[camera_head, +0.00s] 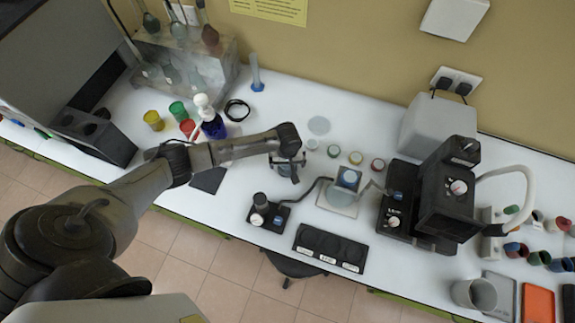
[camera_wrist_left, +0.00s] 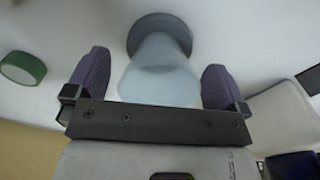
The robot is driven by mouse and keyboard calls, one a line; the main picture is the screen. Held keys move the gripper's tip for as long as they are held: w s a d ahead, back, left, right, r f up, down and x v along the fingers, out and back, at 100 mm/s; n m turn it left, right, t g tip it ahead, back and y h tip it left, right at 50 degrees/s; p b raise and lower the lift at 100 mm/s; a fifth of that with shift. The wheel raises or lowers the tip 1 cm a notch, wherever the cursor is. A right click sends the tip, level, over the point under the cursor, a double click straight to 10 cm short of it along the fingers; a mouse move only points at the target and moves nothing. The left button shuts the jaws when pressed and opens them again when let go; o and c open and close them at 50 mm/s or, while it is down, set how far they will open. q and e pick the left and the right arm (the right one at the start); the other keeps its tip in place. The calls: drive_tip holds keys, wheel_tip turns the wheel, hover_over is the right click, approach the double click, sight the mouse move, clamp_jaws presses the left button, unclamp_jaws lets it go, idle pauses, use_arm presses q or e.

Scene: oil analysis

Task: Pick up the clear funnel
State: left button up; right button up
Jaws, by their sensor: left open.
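The clear funnel (camera_wrist_left: 160,82) is a translucent bluish-grey piece in the left wrist view, with a darker round part at its far end. It stands between the two purple-grey fingers of my left gripper (camera_head: 287,163), with a visible gap to the finger on each side. My left gripper is open. In the head view the gripper is over the white bench and largely covers the funnel. My right gripper is in neither view.
A green-rimmed round container (camera_wrist_left: 22,68) lies to one side in the wrist view. A black device with a cable (camera_head: 268,213), a black labelled tray (camera_head: 328,247) and a microscope-like instrument (camera_head: 445,195) stand nearby. A blue bottle (camera_head: 213,127) and coloured cups stand left.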

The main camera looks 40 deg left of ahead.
use_arm(q)
drive_tip(key=shift+f, duration=1.05)
drive_tip(key=shift+c, duration=0.2)
drive_tip(key=c, duration=0.9)
